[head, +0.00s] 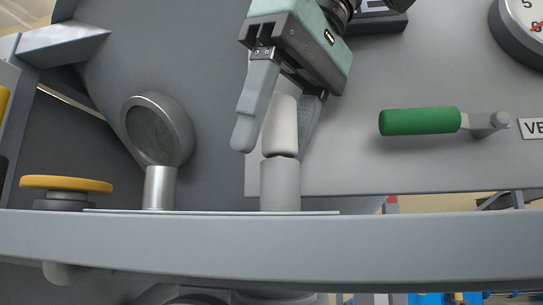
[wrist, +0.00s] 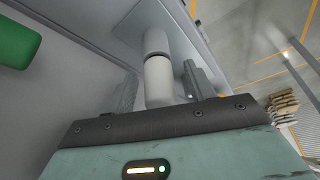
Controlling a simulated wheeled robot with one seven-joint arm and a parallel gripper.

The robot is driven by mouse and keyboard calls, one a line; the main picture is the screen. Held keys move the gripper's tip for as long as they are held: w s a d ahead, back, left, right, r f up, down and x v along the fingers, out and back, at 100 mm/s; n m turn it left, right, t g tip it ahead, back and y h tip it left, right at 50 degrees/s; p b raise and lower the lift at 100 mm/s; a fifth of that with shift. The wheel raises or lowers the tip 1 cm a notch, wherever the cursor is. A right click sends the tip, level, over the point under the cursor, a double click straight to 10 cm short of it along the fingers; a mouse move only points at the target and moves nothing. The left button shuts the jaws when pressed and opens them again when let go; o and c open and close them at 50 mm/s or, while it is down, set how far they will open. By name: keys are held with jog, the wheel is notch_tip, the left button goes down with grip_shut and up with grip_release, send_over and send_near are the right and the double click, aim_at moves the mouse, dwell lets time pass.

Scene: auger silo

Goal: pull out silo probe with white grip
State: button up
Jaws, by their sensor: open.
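The probe's white grip (head: 283,125) stands upright on a grey cylindrical socket (head: 280,185) behind the front rail. My gripper (head: 272,140) is open, with one finger on each side of the white grip. In the head view the left finger is in front and to the left, and the right finger is partly hidden behind the grip. The wrist view also shows the white grip (wrist: 158,80) between the two fingertips (wrist: 160,88). I cannot tell whether either finger touches it.
A round metal gauge-like head on a stem (head: 158,135) stands to the left. A yellow knob (head: 66,185) is further left. A green handle (head: 420,121) sticks out from the panel at right, and a dial (head: 522,28) is at top right. A grey rail (head: 300,245) runs across the front.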

jog(key=shift+x, duration=0.9)
jog(key=c, duration=1.2)
jog(key=shift+o, duration=0.2)
jog(key=shift+r+p, duration=0.7)
